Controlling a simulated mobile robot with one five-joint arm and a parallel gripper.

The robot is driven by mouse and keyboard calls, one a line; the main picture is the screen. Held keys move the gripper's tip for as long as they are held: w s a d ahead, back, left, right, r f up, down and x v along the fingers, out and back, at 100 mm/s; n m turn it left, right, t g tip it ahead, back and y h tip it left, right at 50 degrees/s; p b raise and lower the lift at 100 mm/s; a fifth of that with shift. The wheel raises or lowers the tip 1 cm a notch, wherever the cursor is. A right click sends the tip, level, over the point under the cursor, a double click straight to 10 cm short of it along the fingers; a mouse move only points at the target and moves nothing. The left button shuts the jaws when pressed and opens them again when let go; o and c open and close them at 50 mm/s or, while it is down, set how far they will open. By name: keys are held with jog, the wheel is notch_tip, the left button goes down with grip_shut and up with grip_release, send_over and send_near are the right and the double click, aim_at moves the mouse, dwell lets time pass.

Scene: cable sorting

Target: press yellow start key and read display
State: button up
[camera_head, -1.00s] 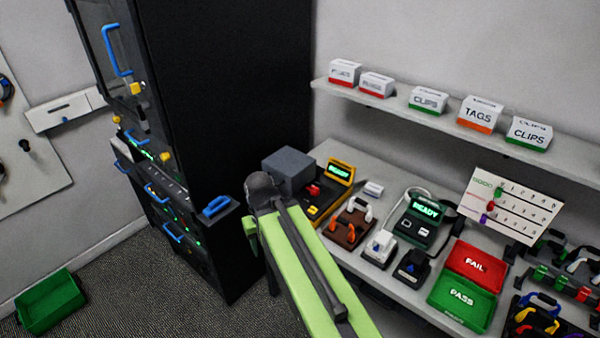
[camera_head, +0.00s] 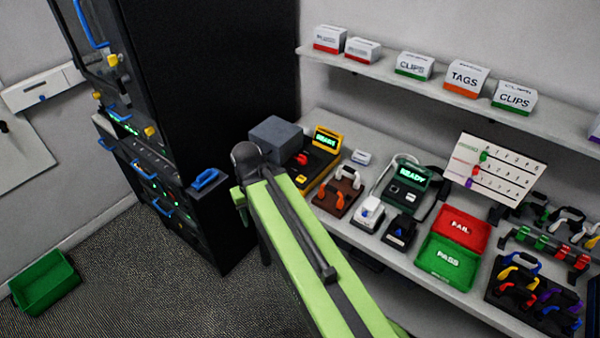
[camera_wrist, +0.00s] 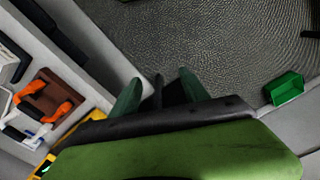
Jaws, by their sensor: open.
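A yellow and black tester (camera_head: 323,170) stands on the bench, right of a grey box, with a lit green display (camera_head: 326,140) that seems to read READY. A small yellow key (camera_head: 301,180) shows low on its front, partly close to my arm's outline. A yellow edge of the tester shows at the lower left of the wrist view (camera_wrist: 44,165). My gripper (camera_wrist: 160,92) is open and empty, its two dark green fingers over the floor in front of the bench, apart from the tester. In the head view my green arm hides most of the gripper.
A brown block with white and orange cable loops (camera_head: 338,193) stands right of the tester. A dark green device (camera_head: 408,180) also reads READY. Red FAIL (camera_head: 463,228) and green PASS (camera_head: 447,262) trays lie further right. A black cabinet (camera_head: 215,90) stands at left.

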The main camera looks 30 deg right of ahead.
jog(key=shift+c, duration=0.2)
dwell(0.3)
grip_shut()
dwell(1.5)
